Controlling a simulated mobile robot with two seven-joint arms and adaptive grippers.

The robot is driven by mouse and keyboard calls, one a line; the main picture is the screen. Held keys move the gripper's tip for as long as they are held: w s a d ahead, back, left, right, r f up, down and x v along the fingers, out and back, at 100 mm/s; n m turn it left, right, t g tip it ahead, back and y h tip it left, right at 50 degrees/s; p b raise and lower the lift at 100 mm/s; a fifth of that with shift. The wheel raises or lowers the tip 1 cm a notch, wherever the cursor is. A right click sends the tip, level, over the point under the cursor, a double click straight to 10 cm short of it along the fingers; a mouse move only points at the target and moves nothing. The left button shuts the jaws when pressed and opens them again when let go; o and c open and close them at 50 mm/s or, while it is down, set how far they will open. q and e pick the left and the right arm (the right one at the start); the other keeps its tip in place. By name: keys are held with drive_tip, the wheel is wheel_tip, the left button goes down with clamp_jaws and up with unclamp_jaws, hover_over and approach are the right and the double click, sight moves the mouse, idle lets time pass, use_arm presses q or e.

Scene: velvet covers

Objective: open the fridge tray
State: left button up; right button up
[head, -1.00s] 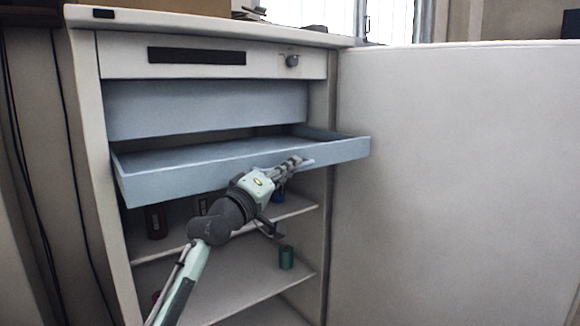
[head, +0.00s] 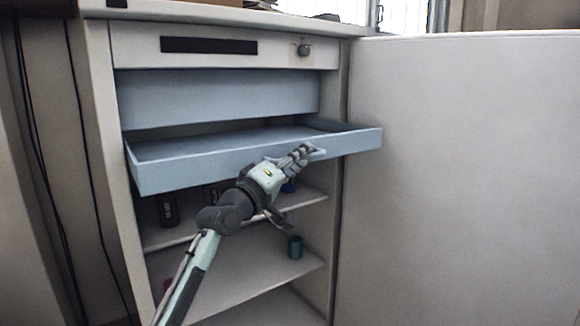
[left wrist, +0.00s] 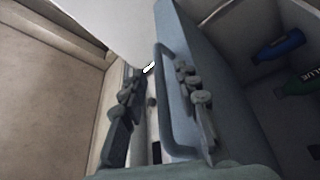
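The blue-grey fridge tray (head: 215,167) is slid partly out of the open fridge, its front edge jutting past the cabinet. My left gripper (head: 303,153) is at the right part of the tray's front. In the left wrist view, the tray front (left wrist: 215,75) runs down the picture with its bar handle (left wrist: 164,100) beside it. My left gripper's fingers (left wrist: 162,108) are spread apart, one on each side of the handle bar, with a gap visible on the left finger's side. Contact with the right finger cannot be told. My right gripper is in neither view.
The open fridge door (head: 460,170) stands on the right. A blue-grey panel (head: 220,97) is above the tray. Shelves below hold a dark can (head: 167,209) and a green can (head: 295,247). Cables hang at the left.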

use_arm(q)
drive_tip(key=v, duration=1.1)
drive_tip(key=shift+s+a, duration=0.2)
drive_tip(key=shift+s, duration=0.05)
drive_tip(key=s+a+f+m+g+y, duration=0.1)
drive_tip(key=s+a+f+g+y, duration=0.15)
drive_tip(key=f, duration=0.95)
drive_tip(key=s+a+f+g+y, duration=0.1)
drive_tip(key=s+a+f+y, duration=0.15)
drive_tip(key=f, duration=0.95)
drive_tip(key=s+a+f+m+g+y, duration=0.1)
drive_tip(key=a+f+g+y, duration=0.2)
drive_tip(key=f, duration=0.8)
drive_tip(key=s+a+f+m+g+y, duration=0.1)
drive_tip(key=s+a+f, duration=0.3)
drive_tip(key=s+f, duration=0.4)
drive_tip(key=s+a+f+m+g+y, duration=0.1)
drive_tip(key=s+a+f+g, duration=0.3)
drive_tip(key=s+f, duration=0.4)
drive_tip(key=s+a+f+m+g+y, duration=0.2)
drive_tip(key=s+a+f+y, duration=0.1)
drive_tip(key=s+f, duration=0.5)
drive_tip(key=s+a, duration=0.1)
drive_tip(key=s, duration=0.2)
drive_tip(key=shift+s+a+f, duration=0.35)
drive_tip(key=shift+a+f, duration=0.05)
